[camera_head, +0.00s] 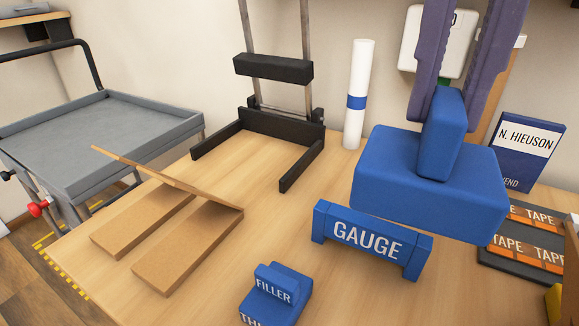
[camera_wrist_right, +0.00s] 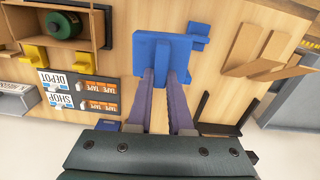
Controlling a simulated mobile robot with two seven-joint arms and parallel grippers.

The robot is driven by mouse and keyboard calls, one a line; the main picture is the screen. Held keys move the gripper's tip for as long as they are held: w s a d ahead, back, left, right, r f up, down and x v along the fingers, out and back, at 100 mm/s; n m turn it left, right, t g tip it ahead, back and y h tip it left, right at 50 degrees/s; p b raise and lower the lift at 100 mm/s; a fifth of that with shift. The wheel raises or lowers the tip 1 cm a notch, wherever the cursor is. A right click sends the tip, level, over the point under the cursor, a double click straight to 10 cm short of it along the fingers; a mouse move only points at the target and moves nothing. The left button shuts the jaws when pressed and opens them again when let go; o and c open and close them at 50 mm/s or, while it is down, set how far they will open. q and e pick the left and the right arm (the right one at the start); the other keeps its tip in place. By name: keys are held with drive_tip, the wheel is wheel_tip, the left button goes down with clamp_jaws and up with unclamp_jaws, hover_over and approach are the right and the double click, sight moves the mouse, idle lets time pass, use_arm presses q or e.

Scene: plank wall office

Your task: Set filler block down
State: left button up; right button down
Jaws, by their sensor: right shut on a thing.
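My right gripper (camera_head: 449,95) reaches down from above, its purple fingers shut on the upright grip of a big blue block (camera_head: 420,190). This block also shows in the right wrist view (camera_wrist_right: 150,62), beyond the fingertips. I see no label on it. I cannot tell whether its underside touches the table. A small stepped blue block (camera_head: 273,290) marked FILLER rests at the table's front edge, cut off by the picture. A blue bar marked GAUGE (camera_head: 368,243) stands on the table in front of the held block. My left gripper is out of view.
Wooden boards (camera_head: 185,250) lie at the left, one tilted. A black frame (camera_head: 285,125) and a white roll (camera_head: 357,95) stand behind. A black tape tray (camera_head: 490,260) and a dark blue box (camera_head: 522,152) are at the right. Bare table (camera_head: 290,215) shows between the boards and gauge.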

drive_tip(key=shift+s+a+f+m+b, duration=0.1)
drive_tip(key=shift+a+f+m+b, duration=0.15)
drive_tip(key=shift+f, duration=0.35)
drive_tip(key=shift+a+f+m+b, duration=0.15)
drive_tip(key=shift+f+b, duration=0.1)
drive_tip(key=shift+f, duration=0.3)
wheel_tip(320, 180, down, 20)
drive_tip(key=shift+r+b, duration=0.15)
drive_tip(key=shift+b, duration=1.1)
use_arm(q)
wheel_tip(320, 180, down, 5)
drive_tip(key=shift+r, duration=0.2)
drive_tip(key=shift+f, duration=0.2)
use_arm(e)
drive_tip(key=c, duration=0.8)
unclamp_jaws()
drive_tip(key=shift+c, duration=0.2)
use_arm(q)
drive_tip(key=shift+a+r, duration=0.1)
